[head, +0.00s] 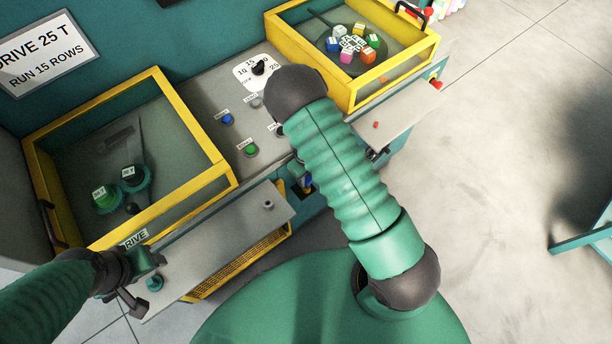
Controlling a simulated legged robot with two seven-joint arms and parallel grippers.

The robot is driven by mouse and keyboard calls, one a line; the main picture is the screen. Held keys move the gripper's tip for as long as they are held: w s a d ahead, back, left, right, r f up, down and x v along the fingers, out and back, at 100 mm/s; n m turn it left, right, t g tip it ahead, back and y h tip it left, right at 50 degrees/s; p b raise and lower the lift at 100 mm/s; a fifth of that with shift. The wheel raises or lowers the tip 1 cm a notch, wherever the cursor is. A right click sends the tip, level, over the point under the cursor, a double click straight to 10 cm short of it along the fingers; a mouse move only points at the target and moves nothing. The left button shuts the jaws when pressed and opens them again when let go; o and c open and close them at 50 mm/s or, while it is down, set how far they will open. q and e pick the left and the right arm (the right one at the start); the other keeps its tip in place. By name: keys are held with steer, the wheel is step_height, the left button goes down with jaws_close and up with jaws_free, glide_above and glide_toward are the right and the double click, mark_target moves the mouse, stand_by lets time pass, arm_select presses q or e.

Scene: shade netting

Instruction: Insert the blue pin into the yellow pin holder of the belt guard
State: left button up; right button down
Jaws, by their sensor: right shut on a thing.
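My right arm bends over the middle of the machine and hides much of the area below its elbow. My right gripper (302,186) shows only in part, small and dark, left of that arm. It is shut on a small blue piece (308,181), which looks like the blue pin. The yellow mesh belt guard (238,268) is low on the machine front, under the left shelf. I cannot make out its yellow pin holder or whether the pin touches it.
Two yellow-framed bins (180,190) (402,62) stand left and right of a grey panel with blue (227,119) and green (251,150) buttons. A left shelf (215,235) and a right shelf (408,115) jut forward.

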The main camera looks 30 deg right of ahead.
steer(key=shift+f, duration=0.4)
stand_by(0.3)
steer(key=shift+f+b, duration=0.45)
steer(key=shift+f, duration=0.1)
steer(key=c, duration=1)
jaws_free()
steer(key=shift+r, duration=0.1)
step_height(320, 180, up, 17)
steer(key=p, duration=0.1)
steer(key=shift+f+p, duration=0.2)
steer(key=shift+p, duration=0.1)
